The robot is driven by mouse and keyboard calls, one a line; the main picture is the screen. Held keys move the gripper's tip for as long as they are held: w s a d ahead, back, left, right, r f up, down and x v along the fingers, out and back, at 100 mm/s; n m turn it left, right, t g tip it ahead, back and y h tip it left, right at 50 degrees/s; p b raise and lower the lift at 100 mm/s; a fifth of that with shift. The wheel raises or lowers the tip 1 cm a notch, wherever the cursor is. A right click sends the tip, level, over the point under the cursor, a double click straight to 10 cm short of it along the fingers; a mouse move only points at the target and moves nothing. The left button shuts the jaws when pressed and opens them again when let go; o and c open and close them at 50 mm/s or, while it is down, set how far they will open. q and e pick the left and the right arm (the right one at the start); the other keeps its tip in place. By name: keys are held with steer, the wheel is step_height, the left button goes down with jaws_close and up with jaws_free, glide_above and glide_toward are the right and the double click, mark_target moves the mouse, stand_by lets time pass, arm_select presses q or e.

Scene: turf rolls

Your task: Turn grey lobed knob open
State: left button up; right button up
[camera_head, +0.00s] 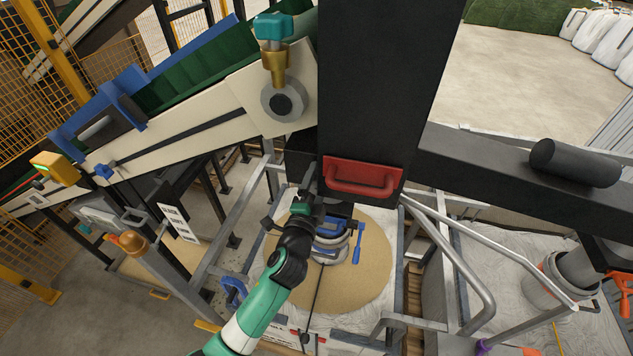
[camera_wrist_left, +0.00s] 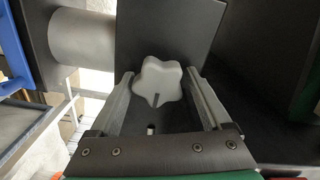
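The pale grey lobed knob (camera_wrist_left: 158,80) shows in the left wrist view, in front of a dark panel (camera_wrist_left: 165,35). My left gripper (camera_wrist_left: 159,73) is open, with one finger on each side of the knob. A gap shows between each finger and the lobes. In the head view my left gripper (camera_head: 308,183) is at the dark column (camera_head: 375,90), left of the red handle (camera_head: 360,178). The knob is hidden there. My right gripper is not in view.
A round sand-coloured surface (camera_head: 375,265) with blue-handled parts (camera_head: 331,230) lies below my left gripper. Grey metal rails (camera_head: 470,265) frame it. A conveyor (camera_head: 190,135) with a brass valve (camera_head: 273,65) stands on the left.

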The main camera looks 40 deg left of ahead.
arm_select(q)
steer(key=shift+o, duration=0.4)
steer(key=shift+s+d+f, duration=0.1)
steer(key=shift+s+d, duration=0.05)
steer(key=shift+s, duration=0.1)
steer(key=v, duration=1.1)
steer(key=shift+b, duration=0.4)
